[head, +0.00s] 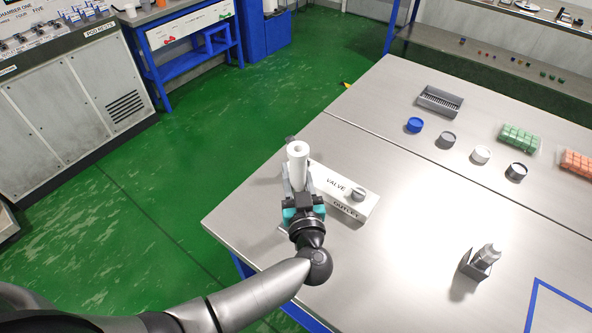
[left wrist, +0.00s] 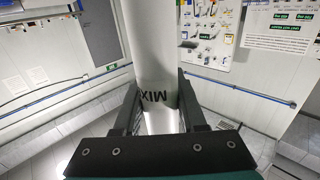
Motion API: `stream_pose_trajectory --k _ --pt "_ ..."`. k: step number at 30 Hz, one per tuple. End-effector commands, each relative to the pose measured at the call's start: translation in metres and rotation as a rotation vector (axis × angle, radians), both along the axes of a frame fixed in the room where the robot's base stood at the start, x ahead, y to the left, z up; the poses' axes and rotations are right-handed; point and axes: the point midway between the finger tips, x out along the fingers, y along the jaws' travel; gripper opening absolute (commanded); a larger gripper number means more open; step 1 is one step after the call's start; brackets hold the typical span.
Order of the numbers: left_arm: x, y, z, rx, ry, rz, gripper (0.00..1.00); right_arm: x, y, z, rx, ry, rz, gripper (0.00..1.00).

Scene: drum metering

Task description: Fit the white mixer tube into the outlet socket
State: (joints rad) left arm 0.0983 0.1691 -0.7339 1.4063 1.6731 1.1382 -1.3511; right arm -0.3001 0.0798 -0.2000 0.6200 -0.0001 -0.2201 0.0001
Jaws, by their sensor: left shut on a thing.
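The white mixer tube (head: 298,162) stands roughly upright in my left gripper (head: 299,188), its open round end facing up toward the head camera. In the left wrist view the tube (left wrist: 155,60) runs up between the two fingers of the gripper (left wrist: 160,100), with dark lettering "MIX" on its side. The gripper is shut on it. A white block (head: 332,180) marked VALVE and OUTLET lies on the table just right of the gripper. A grey knob (head: 358,194) is on its right end. I cannot make out the outlet socket; the gripper and tube cover the block's left end.
Several caps, including a blue one (head: 414,125), a grey slotted tray (head: 440,100) and a green block pack (head: 519,138) are farther back on the steel table (head: 400,240). A metal fixture (head: 480,262) stands front right, near blue tape (head: 560,298). The table's left edge is close to the gripper.

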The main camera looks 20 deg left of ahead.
Motion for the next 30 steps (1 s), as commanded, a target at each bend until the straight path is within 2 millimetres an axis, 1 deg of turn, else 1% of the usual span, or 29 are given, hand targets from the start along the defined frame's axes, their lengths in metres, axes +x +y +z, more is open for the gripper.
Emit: stream_pose_trajectory --k 20,21,30 --pt "0.0 0.0 -0.018 0.0 0.0 0.0 0.0 0.0 0.0 -0.011 0.0 0.0 0.0 0.85" --pt "0.0 0.0 -0.018 0.0 0.0 0.0 0.41 0.0 0.0 -0.012 0.0 0.0 0.0 0.85" --pt "0.0 0.0 -0.017 0.0 0.0 0.0 0.75 0.0 0.0 -0.011 0.0 0.0 0.0 0.85"
